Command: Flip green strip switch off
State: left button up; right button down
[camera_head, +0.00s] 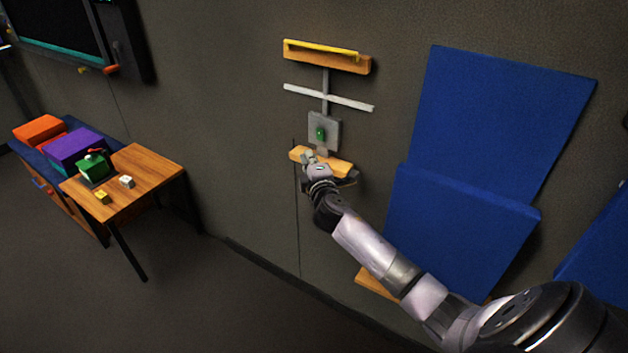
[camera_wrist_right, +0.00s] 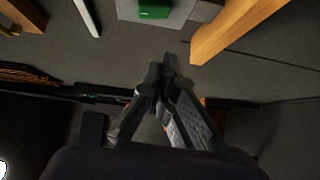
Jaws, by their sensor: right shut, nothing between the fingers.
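The green switch (camera_head: 320,133) sits on a grey plate (camera_head: 332,122) on the dark wall. In the right wrist view the green switch (camera_wrist_right: 154,9) and its grey plate (camera_wrist_right: 200,11) show at the top edge, partly cut off. My right gripper (camera_head: 309,156) is just below the plate, in front of a wooden block on the wall. In the wrist view my right gripper (camera_wrist_right: 163,75) has its fingers together with nothing between them, apart from the switch. Whether it touches the wall or block is unclear. My left gripper is out of view.
The wooden block (camera_head: 336,163) juts out below the switch; it also shows in the wrist view (camera_wrist_right: 225,30). A white crossbar (camera_head: 348,101) and a wooden bar with a yellow rod (camera_head: 325,50) are above. Blue panels (camera_head: 500,120) stand right. A wooden table (camera_head: 145,165) stands left.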

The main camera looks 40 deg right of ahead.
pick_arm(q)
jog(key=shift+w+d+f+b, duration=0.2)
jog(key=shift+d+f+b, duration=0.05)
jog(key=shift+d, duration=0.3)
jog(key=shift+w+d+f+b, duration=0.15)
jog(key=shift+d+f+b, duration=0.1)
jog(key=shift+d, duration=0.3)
pick_arm(e)
jog(key=v, duration=0.7)
jog(key=shift+f, duration=0.6)
jog(key=shift+s, duration=0.1)
